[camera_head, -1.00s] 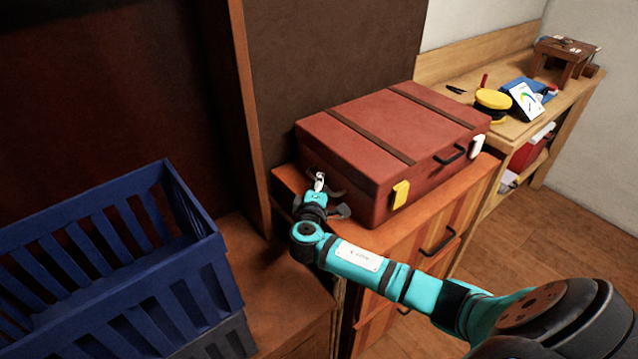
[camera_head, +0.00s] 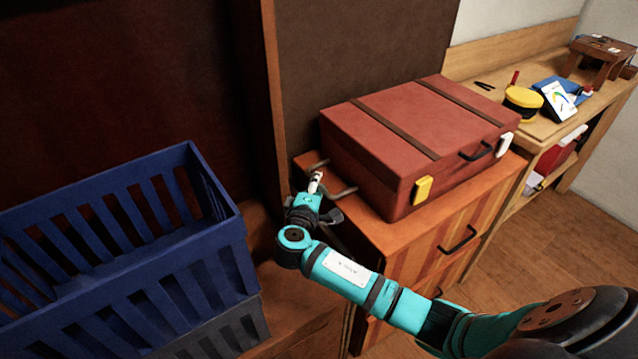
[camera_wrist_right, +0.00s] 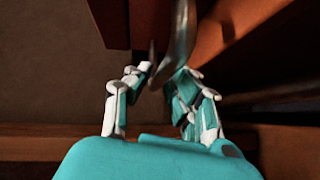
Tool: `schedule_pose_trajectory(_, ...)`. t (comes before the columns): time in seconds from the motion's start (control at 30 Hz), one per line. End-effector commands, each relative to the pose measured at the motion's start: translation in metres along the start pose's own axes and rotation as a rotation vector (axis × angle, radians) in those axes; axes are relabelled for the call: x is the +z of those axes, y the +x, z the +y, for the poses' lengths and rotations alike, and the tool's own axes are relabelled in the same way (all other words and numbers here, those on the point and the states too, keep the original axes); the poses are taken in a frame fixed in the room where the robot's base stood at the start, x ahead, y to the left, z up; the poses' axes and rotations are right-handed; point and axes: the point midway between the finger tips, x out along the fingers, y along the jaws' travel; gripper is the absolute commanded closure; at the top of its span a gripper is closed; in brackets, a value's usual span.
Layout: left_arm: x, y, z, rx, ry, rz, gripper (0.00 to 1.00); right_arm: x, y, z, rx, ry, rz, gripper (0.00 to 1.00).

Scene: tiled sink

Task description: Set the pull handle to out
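The red suitcase (camera_head: 420,130) lies flat on an orange wooden cabinet. The grey metal pull handle (camera_head: 348,191) sticks out from its left end as two thin bars, with its outer part hidden at my gripper. My right gripper (camera_head: 316,184) is at the handle's outer end, clear of the suitcase's side. In the right wrist view, the handle's curved bar (camera_wrist_right: 181,38) runs down between the white and teal fingers of my right gripper (camera_wrist_right: 158,72), which are closed in around it. The exact finger contact is partly hidden. My left gripper is not in view.
A blue slatted crate (camera_head: 110,255) stands at the left, on a grey one. A dark upright panel with a wooden edge (camera_head: 275,95) is close behind my right gripper. A bench (camera_head: 540,130) with a yellow cap stands at the right. Floor is free at the lower right.

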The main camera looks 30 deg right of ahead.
Motion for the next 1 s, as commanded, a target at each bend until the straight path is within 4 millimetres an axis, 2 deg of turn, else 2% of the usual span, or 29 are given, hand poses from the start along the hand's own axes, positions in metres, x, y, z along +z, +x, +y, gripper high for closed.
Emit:
schedule_pose_trajectory(0.03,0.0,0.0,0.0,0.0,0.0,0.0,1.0,0.0,0.0,0.0,0.0,0.0,-0.001,0.71)
schedule_pose_trajectory(0.1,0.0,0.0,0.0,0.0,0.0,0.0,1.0,0.001,0.0,0.0,0.0,-0.001,-0.002,0.62)
schedule_pose_trajectory(0.37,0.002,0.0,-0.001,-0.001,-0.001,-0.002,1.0,0.002,0.001,0.0,0.0,-0.002,-0.004,0.62)
schedule_pose_trajectory(0.47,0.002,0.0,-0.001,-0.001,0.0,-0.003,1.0,0.0,0.0,0.006,0.0,0.0,-0.004,0.62)
schedule_pose_trajectory(0.57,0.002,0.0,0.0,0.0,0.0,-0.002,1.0,-0.002,-0.002,0.02,0.002,0.002,-0.002,0.62)
schedule_pose_trajectory(0.8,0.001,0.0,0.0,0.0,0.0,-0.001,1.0,-0.011,-0.009,0.071,0.01,0.007,0.001,0.62)
schedule_pose_trajectory(1.0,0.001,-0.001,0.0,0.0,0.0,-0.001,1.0,-0.015,-0.013,0.097,0.011,0.005,0.003,0.62)
